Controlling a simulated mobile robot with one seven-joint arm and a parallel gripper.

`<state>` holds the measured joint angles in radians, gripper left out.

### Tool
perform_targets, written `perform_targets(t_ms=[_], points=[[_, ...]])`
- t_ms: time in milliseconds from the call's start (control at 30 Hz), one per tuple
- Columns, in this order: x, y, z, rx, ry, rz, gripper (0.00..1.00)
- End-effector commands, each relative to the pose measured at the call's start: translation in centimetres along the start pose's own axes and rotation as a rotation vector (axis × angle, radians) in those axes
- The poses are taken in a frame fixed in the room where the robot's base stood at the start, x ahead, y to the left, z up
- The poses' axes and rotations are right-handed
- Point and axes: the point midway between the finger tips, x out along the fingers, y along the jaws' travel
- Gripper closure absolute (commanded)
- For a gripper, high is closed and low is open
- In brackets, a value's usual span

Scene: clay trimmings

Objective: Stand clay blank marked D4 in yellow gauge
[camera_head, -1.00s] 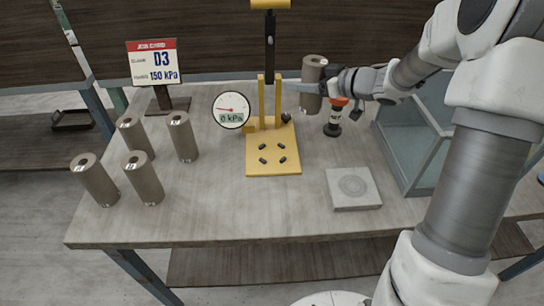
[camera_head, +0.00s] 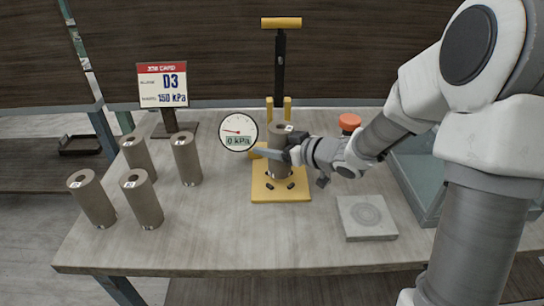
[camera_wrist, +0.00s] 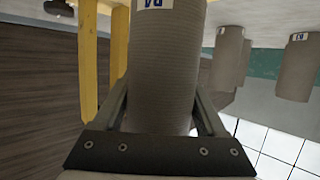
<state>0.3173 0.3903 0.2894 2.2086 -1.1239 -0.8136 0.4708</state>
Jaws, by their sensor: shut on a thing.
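My gripper (camera_head: 288,152) is shut on a grey-brown ribbed clay cylinder (camera_head: 280,168) with a hole in its top. The cylinder is upright over the base plate of the yellow gauge (camera_head: 268,195), between its dark pegs and in front of the yellow posts. I cannot tell whether its bottom touches the plate. In the wrist view the held cylinder (camera_wrist: 165,70) fills the middle between the fingers. Its label is cut off at the top edge and looks like D4. Yellow posts (camera_wrist: 88,70) show beside it.
Several similar cylinders (camera_head: 143,198) stand at the left. A round dial (camera_head: 238,130) reads 0 kPa. A grey square slab (camera_head: 366,218), an orange-capped item (camera_head: 349,122) and a glass-sided box (camera_head: 420,180) are at the right. The front table is clear.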

Motion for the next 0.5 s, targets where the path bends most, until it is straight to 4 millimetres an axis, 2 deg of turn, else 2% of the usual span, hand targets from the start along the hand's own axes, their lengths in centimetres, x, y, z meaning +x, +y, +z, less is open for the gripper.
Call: perform_targets(t_ms=[33,133,500], points=[[0.5,0.0,1.1,0.001,0.002,-0.001,1.0],[0.9,-0.1,2.3,0.001,0.002,-0.002,1.0],[1.0,0.0,2.5,-0.001,0.003,-0.001,1.0]])
